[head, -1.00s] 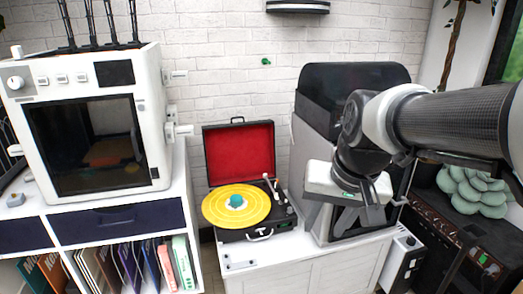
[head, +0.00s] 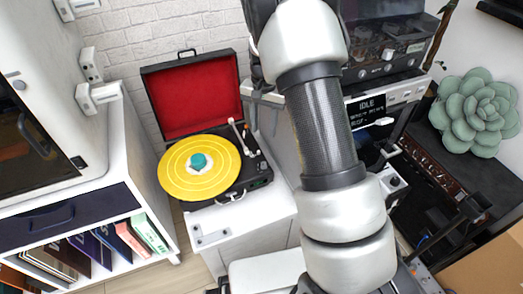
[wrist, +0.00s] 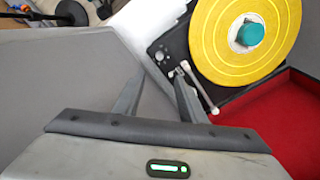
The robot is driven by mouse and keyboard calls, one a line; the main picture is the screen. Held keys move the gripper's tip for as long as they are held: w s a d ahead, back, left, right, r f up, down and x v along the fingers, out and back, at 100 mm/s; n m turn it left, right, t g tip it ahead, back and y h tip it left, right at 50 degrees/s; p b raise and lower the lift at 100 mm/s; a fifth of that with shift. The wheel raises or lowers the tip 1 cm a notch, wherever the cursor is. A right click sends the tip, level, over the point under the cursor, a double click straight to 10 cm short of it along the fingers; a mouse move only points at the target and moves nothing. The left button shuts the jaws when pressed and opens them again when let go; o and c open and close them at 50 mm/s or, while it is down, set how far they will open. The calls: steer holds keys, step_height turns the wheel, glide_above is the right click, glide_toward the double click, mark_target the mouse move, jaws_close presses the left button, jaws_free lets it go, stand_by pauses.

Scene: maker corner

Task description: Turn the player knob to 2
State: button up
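The record player (head: 233,190) stands open on a white cabinet, with a red-lined lid and a yellow record (head: 185,178) on its deck. A teal piece (head: 198,162) sits at the record's centre. In the wrist view the deck corner shows a small round control (wrist: 160,56) beside the base of the tonearm (wrist: 198,88); its setting is too small to read. My gripper (wrist: 160,80) is open and empty, its two fingers apart and pointing toward that corner. In the head view my arm hides most of the gripper.
A grey machine with a display reading IDLE (head: 366,109) stands right of the player, close to my arm. A white printer-like cabinet (head: 40,80) is at the left, above shelves of records. A green succulent (head: 474,115) sits at the right. The wall is behind the player.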

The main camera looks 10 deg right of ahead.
mark_target(264, 163)
step_height(264, 163, down, 17)
steer(key=b, duration=0.4)
steer(key=shift+s+r, duration=0.1)
jaws_close()
